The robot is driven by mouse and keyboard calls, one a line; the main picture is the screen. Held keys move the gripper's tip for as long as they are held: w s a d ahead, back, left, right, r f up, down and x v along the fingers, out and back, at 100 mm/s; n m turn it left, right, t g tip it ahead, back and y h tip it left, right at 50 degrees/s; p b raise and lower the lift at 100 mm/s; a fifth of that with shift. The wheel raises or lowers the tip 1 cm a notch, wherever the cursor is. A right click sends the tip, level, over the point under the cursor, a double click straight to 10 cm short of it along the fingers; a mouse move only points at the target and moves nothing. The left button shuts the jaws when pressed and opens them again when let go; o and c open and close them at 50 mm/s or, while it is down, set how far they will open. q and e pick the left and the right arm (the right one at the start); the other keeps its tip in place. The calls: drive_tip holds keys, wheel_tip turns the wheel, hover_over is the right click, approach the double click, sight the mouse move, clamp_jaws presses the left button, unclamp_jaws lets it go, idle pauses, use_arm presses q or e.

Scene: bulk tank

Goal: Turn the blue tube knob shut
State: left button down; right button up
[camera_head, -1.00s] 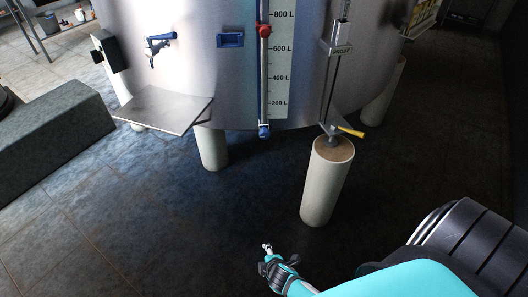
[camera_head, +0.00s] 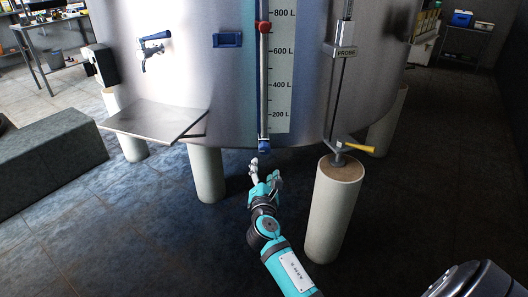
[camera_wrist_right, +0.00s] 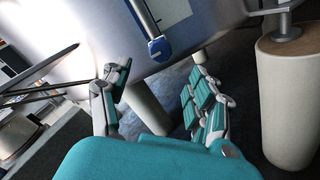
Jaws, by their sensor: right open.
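The blue tube knob (camera_head: 264,146) is at the bottom end of the clear sight tube (camera_head: 264,90) on the front of the steel tank. In the right wrist view the blue knob (camera_wrist_right: 159,47) shows beyond the fingers, a little above the space between them. My right gripper (camera_head: 263,170) is just below the knob in the head view. It is open and empty, and its fingers (camera_wrist_right: 160,88) are spread apart. I see no contact with the knob. My left gripper is not in view.
A yellow-handled valve (camera_head: 355,146) sits above a pale tank leg (camera_head: 334,210) to the right. A metal shelf plate (camera_head: 155,120) juts out at the left. Another tank leg (camera_head: 206,172) stands left of my gripper. The floor between the legs is clear.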

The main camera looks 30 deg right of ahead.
sight(264, 152)
drive_tip(key=b+x, duration=0.2)
drive_tip(key=x, duration=0.8)
drive_tip(key=shift+w+f, duration=0.1)
drive_tip(key=shift+f, duration=0.05)
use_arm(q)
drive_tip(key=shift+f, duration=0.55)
use_arm(e)
drive_tip(key=shift+w+d, duration=0.4)
drive_tip(key=shift+w, duration=0.15)
drive_tip(key=shift+c, duration=0.4)
drive_tip(key=c, duration=1.1)
